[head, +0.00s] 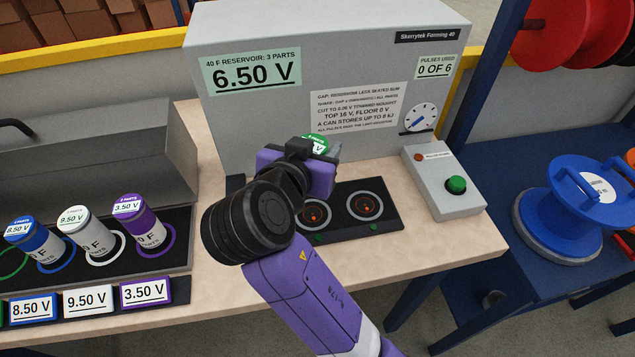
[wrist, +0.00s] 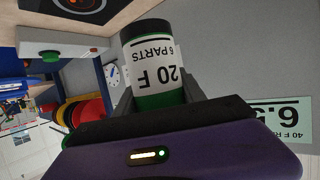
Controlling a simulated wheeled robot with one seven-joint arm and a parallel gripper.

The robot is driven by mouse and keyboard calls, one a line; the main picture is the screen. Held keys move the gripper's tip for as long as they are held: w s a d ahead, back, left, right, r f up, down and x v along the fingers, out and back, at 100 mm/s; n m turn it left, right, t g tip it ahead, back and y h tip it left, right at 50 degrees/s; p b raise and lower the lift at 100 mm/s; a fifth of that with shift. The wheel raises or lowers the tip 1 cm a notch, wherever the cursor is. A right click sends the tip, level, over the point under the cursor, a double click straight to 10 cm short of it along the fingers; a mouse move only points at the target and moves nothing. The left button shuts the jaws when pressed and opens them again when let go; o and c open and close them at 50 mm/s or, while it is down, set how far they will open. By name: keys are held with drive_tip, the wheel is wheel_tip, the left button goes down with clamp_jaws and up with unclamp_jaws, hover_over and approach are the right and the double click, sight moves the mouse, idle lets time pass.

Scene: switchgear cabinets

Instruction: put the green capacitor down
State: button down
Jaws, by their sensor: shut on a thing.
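My gripper (head: 322,154) is shut on the green capacitor (head: 314,143), up in front of the grey machine. In the head view only part of its green top shows; the gripper hides the rest. In the wrist view the capacitor (wrist: 153,62) sits between the fingers, with a white label reading 20 F, 6 parts. A black plate (head: 388,228) with two ringed sockets lies on the bench below, partly behind my arm. Both visible sockets look empty. A green ring (head: 13,263) at the rack's left edge looks empty in the part that shows.
The rack (head: 186,243) at left holds blue (head: 32,240), white (head: 88,230) and purple (head: 137,218) capacitors. The machine (head: 290,40) stands behind, showing 6.50 V and 0 of 6 pulses used. A control box (head: 441,184) with a green button stands right of the plate.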

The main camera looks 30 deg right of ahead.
wheel_tip(320, 180, down, 10)
drive_tip(key=shift+r, duration=0.1)
idle(0.4)
drive_tip(key=c, duration=0.7)
unclamp_jaws()
drive_tip(key=shift+a, duration=0.1)
drive_tip(key=b+v, duration=0.1)
drive_tip(key=v, duration=1.1)
drive_tip(key=shift+r, duration=0.1)
